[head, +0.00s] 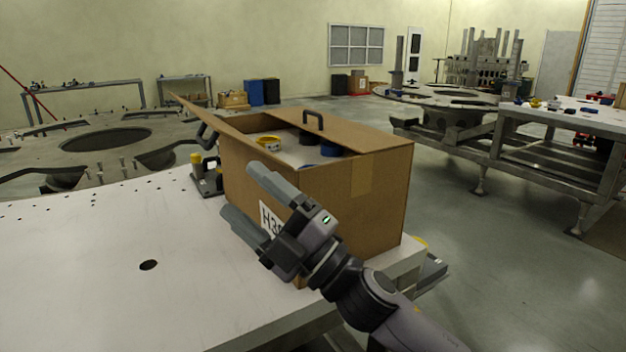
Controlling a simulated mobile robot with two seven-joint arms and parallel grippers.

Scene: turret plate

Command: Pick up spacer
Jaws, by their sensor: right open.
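I cannot make out for certain which thing is the spacer. An open cardboard box (377,215) with an "H3" label stands at the corner of the white plate-like table (90,260). Inside it I see a yellow-rimmed round item (268,141) and dark blue and black round items (330,149), partly hidden by the box walls. My right gripper (242,192) is in front of the box's near left side, at label height. Its two fingers point up and left, spread apart with nothing between them. It hides part of the label. My left gripper is not in view.
The box's left flap (212,115) sticks out to the left. A black handle (313,118) rises at its back rim. A small yellow-topped clamp (205,174) stands behind the box's left side. The table's left part is clear. A workbench (570,117) stands at the right.

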